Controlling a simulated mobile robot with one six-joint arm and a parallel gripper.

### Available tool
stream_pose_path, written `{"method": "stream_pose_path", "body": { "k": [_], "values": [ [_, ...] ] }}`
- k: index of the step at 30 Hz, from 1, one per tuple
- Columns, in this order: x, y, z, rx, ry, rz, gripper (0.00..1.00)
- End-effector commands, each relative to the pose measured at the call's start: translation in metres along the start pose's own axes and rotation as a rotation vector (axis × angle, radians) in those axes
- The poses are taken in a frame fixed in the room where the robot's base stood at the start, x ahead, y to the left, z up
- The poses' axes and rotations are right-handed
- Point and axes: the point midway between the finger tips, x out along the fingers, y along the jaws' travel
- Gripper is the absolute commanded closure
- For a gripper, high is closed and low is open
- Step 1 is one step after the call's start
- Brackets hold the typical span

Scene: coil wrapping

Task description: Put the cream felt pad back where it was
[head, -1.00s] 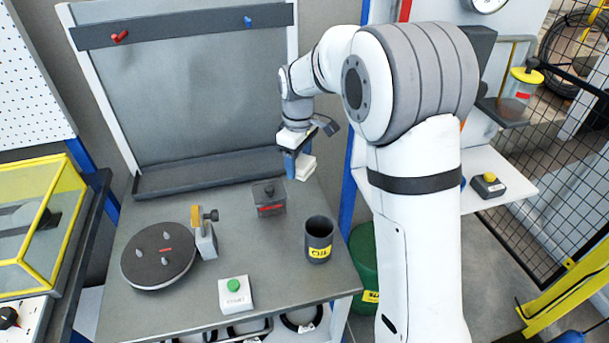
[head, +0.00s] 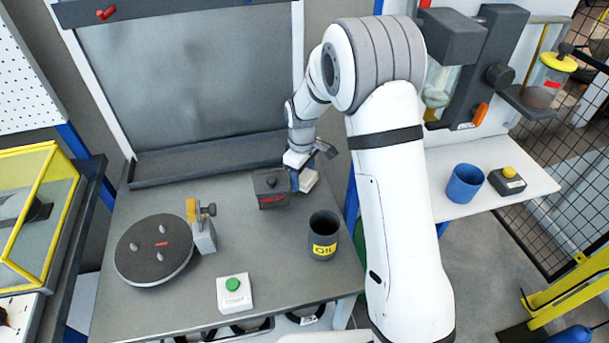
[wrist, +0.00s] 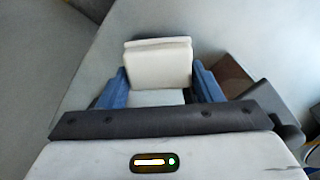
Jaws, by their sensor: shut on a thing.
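My gripper (head: 302,182) is over the right rear part of the grey bench, just right of the dark box with a red label. In the wrist view, the blue fingers (wrist: 160,88) are shut on the cream felt pad (wrist: 158,62), a pale block between them. In the head view, the pad (head: 309,180) shows as a small pale patch at the fingertips, partly hidden by the gripper. I cannot tell whether the pad touches the bench.
The dark box (head: 270,188) stands close left of my gripper. A dark cup (head: 323,236) is in front of it. A round turntable (head: 154,250), a clamp post (head: 203,228) and a green-button box (head: 234,293) stand left and front. A blue cup (head: 464,184) is on the white side shelf.

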Motion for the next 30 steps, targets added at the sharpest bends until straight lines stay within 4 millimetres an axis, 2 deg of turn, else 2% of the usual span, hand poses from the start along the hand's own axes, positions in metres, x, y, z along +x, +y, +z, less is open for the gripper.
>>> {"method": "stream_pose_path", "body": {
  "k": [3, 13, 14, 16, 25, 30],
  "values": [
    [0.012, 0.0, 0.0, 0.0, -0.001, -0.001, 0.65],
    [0.017, 0.001, 0.001, 0.001, 0.0, 0.0, 0.65],
    [0.016, 0.001, 0.0, 0.001, 0.0, 0.0, 0.39],
    [0.015, 0.001, 0.001, 0.001, 0.0, 0.0, 0.33],
    [0.012, 0.001, 0.001, 0.002, 0.001, 0.0, 0.32],
    [-0.007, 0.002, 0.0, 0.002, 0.003, 0.003, 0.32]
  ]
}}
